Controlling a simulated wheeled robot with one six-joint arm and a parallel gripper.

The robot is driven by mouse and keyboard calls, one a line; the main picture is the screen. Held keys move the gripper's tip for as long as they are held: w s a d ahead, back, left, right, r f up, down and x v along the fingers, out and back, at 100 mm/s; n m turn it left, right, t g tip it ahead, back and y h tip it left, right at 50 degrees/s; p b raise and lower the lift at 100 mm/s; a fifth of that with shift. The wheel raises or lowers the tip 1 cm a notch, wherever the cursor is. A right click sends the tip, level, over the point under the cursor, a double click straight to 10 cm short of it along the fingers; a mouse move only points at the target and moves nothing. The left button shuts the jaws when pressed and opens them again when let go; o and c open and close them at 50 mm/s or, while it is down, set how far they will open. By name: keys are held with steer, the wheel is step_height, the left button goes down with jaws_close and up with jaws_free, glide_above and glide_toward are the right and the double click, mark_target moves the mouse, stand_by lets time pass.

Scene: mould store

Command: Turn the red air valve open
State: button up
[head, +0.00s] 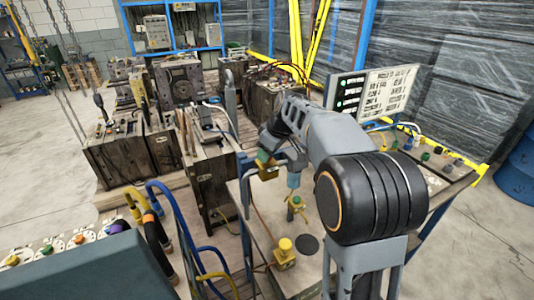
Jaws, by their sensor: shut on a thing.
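My gripper (268,157) is at the end of my arm, left of centre, low over the near bench. It is shut on a small brass-yellow fitting with a green part (266,170); the jaws and arm partly hide it. I cannot make out a red handle there. On the bench below stand a green-topped brass valve (297,203) and a yellow-knobbed valve (285,248), both apart from my gripper. A panel at lower left has an orange-red knob (78,240); I cannot tell whether any of these is the red air valve.
Blue and yellow hoses (185,230) rise left of the bench (262,222). Heavy mould blocks (128,160) stand behind on the left. A sign board (385,92) and a bench with several knobs (440,170) are at right. A blue drum (517,165) stands at the right edge.

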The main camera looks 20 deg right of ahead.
steer(key=shift+n+g+y, duration=0.3)
steer(key=shift+n+y, duration=0.1)
steer(key=shift+n, duration=0.9)
steer(key=o, duration=0.9)
steer(key=v, duration=1.3)
steer(key=shift+d+r, duration=0.15)
steer(key=shift+r, duration=0.2)
steer(key=shift+w, duration=0.1)
